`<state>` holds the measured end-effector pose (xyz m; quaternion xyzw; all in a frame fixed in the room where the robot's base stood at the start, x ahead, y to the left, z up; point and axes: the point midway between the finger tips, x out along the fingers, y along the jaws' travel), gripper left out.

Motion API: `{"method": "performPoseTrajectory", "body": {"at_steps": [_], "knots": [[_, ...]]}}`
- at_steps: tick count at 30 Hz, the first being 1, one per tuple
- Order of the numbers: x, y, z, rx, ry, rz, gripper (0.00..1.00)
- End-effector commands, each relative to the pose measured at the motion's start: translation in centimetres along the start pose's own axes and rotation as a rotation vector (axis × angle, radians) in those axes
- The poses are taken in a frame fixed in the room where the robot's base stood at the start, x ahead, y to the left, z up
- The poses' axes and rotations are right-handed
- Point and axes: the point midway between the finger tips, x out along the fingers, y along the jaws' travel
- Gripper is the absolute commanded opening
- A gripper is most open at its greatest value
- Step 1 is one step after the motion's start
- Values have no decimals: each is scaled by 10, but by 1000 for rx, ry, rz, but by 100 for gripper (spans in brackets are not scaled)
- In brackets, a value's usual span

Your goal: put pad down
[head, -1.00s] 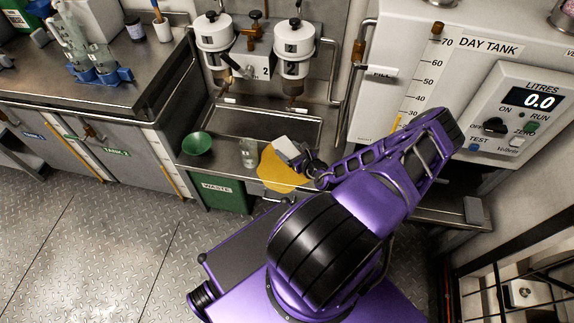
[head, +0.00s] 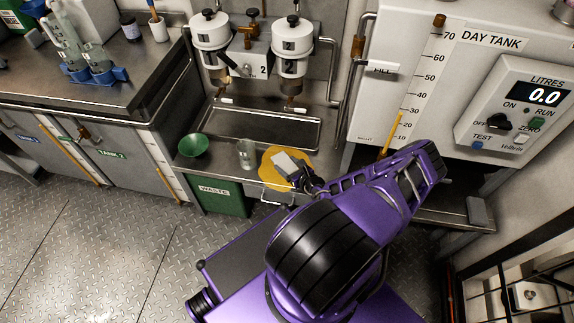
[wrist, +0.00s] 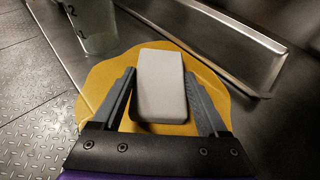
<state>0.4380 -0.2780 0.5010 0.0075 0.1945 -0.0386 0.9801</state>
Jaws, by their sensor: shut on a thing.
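The pad (head: 285,162) is a pale grey-white block. My gripper (head: 297,173) is shut on it. In the wrist view the pad (wrist: 161,85) sits between the two grey fingers of my gripper (wrist: 162,88). The pad is over a flat yellow patch (head: 270,180) on the metal shelf; in the wrist view the yellow patch (wrist: 105,82) spreads around and beneath it. I cannot tell whether the pad touches the patch or hangs just above it.
A clear beaker (head: 246,153) stands just left of the yellow patch, with a green bowl (head: 193,145) further left. A metal tray (head: 300,134) lies behind. A green waste bin (head: 221,196) is below the shelf. The day tank (head: 420,85) stands right.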

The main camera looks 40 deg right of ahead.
Motion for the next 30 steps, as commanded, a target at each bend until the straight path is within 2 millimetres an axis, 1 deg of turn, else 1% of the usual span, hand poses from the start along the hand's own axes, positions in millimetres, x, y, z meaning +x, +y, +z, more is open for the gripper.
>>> {"method": "performPoseTrajectory", "body": {"at_steps": [5,6,8,9,16,20,23,30], "knots": [[3,0,-6,-1,0,0,24],[2,0,-5,0,0,0,82],[2,0,-5,0,0,0,93],[2,0,-5,0,0,0,100],[2,0,-5,1,0,0,100],[-2,0,4,2,0,0,100],[-17,0,4,1,2,0,100],[-70,0,4,1,2,0,100]]}}
